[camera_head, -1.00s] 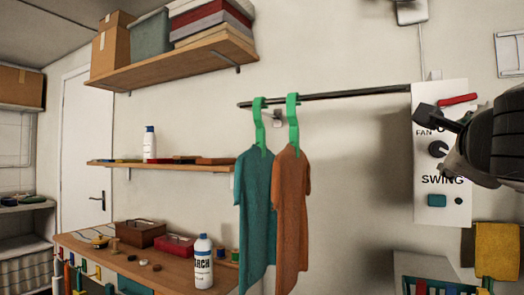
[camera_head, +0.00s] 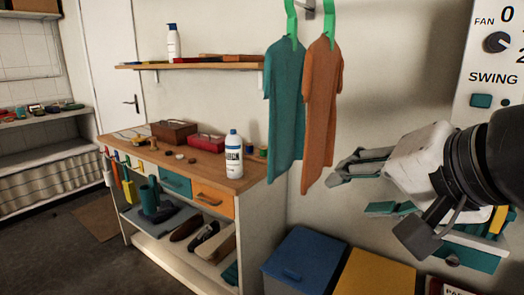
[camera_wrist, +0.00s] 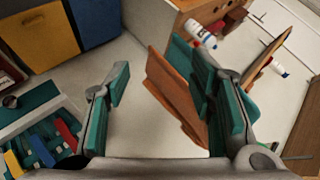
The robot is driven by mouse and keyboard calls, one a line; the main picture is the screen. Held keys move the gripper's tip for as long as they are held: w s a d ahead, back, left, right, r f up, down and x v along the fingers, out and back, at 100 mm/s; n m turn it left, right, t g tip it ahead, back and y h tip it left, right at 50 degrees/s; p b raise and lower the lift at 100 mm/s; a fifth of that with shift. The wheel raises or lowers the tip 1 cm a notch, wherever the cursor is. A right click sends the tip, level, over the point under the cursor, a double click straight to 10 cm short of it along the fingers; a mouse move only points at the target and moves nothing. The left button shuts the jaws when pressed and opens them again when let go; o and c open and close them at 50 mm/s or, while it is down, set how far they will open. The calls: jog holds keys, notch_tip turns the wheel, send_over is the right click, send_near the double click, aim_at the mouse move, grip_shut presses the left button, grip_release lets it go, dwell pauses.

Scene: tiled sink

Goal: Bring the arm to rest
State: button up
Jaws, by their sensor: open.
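My gripper (camera_head: 360,192) is at the right of the head view, below the fan panel and to the right of the hanging shirts. Its jaws are spread and nothing shows between them. In the wrist view the two teal-padded fingers of my gripper (camera_wrist: 150,62) stand wide apart. The orange shirt (camera_head: 321,110) and the teal shirt (camera_head: 285,110) hang from green hangers, left of my gripper. In the wrist view the orange shirt (camera_wrist: 172,98) shows beyond the fingers, partly hidden by the right one; I cannot tell the gap.
A workbench (camera_head: 262,168) with a white bottle (camera_head: 233,155) and boxes stands to the left. A blue bin (camera_head: 305,262) and a yellow bin (camera_head: 372,275) stand below. The fan panel (camera_head: 490,65) is on the wall at upper right. Floor is open at lower left.

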jog(key=s+d+f+n+g+h, duration=0.25)
jog(key=s+f+n+g, duration=0.2)
jog(key=s+f, duration=0.3)
jog(key=s+d+f+n+g+h, duration=0.1)
jog(key=s+d+f+n+g, duration=0.2)
jog(key=s+f+g, duration=0.45)
notch_tip(320, 180, up, 16)
jog(key=s+t+p, duration=0.1)
jog(key=t+p, duration=0.4)
jog(key=p, duration=0.7)
jog(key=shift+d+f+t+p, duration=0.25)
jog(key=shift+t+p, duration=0.05)
jog(key=shift+t, duration=0.1)
